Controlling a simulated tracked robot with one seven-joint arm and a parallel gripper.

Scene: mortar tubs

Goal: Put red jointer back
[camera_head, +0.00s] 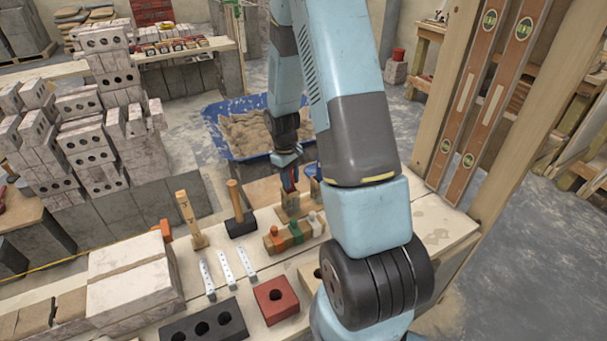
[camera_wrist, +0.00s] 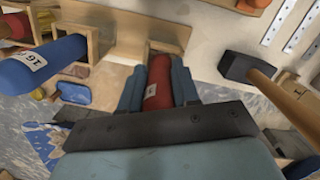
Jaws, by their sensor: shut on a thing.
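My gripper (camera_head: 291,180) is over the workbench, close to the wooden holders (camera_head: 296,207). In the wrist view its two blue fingers (camera_wrist: 157,92) are shut on the red jointer (camera_wrist: 157,78), one on each side of its red handle. A small bit of red also shows at the fingers in the head view (camera_head: 294,174). The handle's far end is at a wooden holder (camera_wrist: 125,32); I cannot tell whether it is seated in it. A blue jointer (camera_wrist: 42,62) marked 16 lies in another wooden holder to the left.
A mallet (camera_head: 240,212) and a wooden-handled tool (camera_head: 190,222) stand on the bench, with orange, green and white-topped pieces (camera_head: 295,231) nearby. Metal strips (camera_head: 226,268), a red brick (camera_head: 275,300) and a black brick (camera_head: 205,322) lie at the front. A blue sand tub (camera_head: 228,150) is behind.

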